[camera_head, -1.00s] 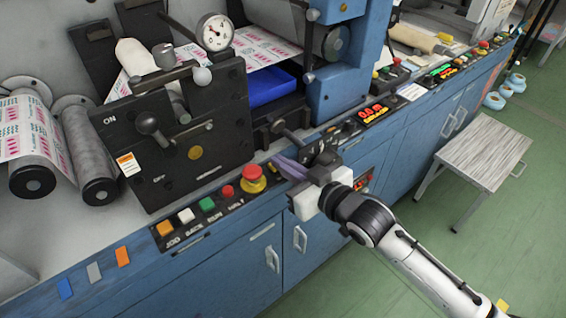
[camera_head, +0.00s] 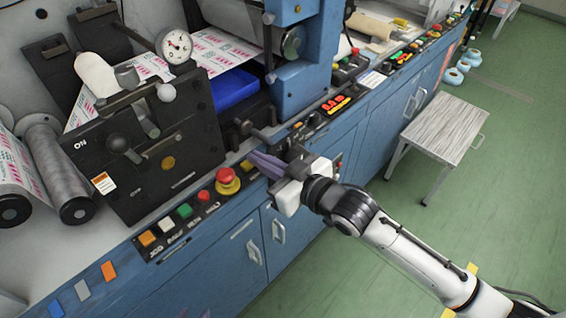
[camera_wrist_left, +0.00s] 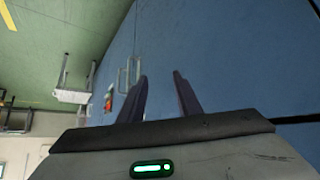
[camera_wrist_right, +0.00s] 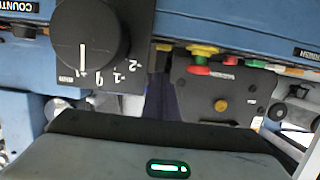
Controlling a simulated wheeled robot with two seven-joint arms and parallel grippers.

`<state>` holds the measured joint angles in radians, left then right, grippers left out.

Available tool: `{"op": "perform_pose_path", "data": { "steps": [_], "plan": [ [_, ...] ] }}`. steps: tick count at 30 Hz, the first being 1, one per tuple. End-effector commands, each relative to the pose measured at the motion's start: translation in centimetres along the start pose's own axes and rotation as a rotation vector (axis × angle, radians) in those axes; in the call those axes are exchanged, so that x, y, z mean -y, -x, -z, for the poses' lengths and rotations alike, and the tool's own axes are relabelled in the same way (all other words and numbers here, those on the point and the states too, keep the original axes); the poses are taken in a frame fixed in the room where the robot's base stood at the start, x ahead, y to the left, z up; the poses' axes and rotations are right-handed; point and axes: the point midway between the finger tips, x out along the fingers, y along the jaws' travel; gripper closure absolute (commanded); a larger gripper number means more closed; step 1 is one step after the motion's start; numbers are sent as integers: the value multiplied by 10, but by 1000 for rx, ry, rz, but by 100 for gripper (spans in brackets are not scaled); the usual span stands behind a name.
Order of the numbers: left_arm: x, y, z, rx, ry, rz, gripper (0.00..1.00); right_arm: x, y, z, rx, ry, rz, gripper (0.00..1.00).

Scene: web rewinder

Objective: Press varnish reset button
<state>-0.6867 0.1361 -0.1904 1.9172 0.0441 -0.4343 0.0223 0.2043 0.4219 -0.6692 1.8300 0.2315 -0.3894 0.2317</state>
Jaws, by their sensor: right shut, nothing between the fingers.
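My right gripper (camera_head: 262,164) is shut and empty, low over the front control ledge, just right of a red mushroom button (camera_head: 227,177) on a yellow base. Its dark fingers hide part of the ledge. In the right wrist view its fingertips (camera_wrist_right: 160,95) lie between a black dial (camera_wrist_right: 90,45) and a dark plate with red, green and yellow buttons above it. I cannot tell from the labels which button is the varnish reset. My left gripper (camera_wrist_left: 160,95) shows only in the left wrist view, fingers apart and empty, before a blue cabinet face.
Orange, white and green buttons (camera_head: 184,210) line the ledge left of the mushroom button. A black lever plate (camera_head: 145,150) rises behind. A stool (camera_head: 445,130) stands on the open green floor.

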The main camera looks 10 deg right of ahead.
Motion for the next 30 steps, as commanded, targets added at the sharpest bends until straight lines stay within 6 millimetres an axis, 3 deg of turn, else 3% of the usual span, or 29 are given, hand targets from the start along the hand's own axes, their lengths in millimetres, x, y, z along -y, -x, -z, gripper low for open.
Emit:
{"op": "perform_pose_path", "data": {
  "steps": [6,12,30],
  "plan": [
    [1,-5,-9,11,0,1,69,0,47,-1,-3,1,0,100],
    [1,-5,-9,11,0,1,69,-1,69,1,-6,0,-1,100],
    [0,-5,-9,10,1,0,69,-1,73,3,-9,1,-1,100]
  ]
}}
